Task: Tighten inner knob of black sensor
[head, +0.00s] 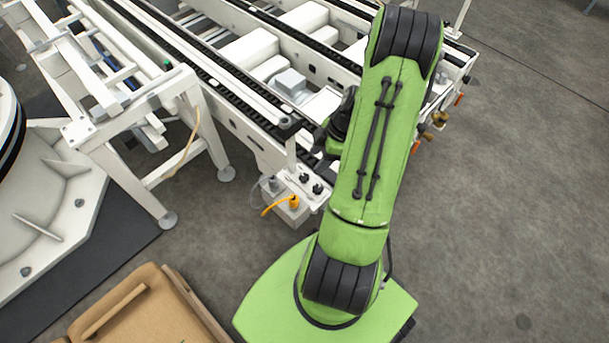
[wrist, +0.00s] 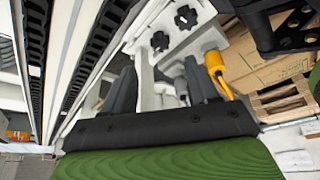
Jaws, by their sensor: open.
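Two black knobs sit side by side on a white bracket at the conveyor's near end. In the head view one knob (head: 304,178) is nearer the conveyor and the other knob (head: 317,188) is farther out. In the wrist view one knob (wrist: 160,41) is ahead of my fingers, and the other knob (wrist: 186,16) is higher and to the right. My gripper (wrist: 160,68) is open, with its fingers apart and nothing held. I cannot tell its exact distance from the knobs. In the head view the fingers are hidden by my arm. I cannot clearly make out the black sensor's body.
An orange connector (head: 293,202) with a cable is just below the knobs; it also shows in the wrist view (wrist: 214,64). The conveyor (head: 240,130) runs back from the bracket. A cardboard box (head: 140,310) is at the lower left. Open floor lies right.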

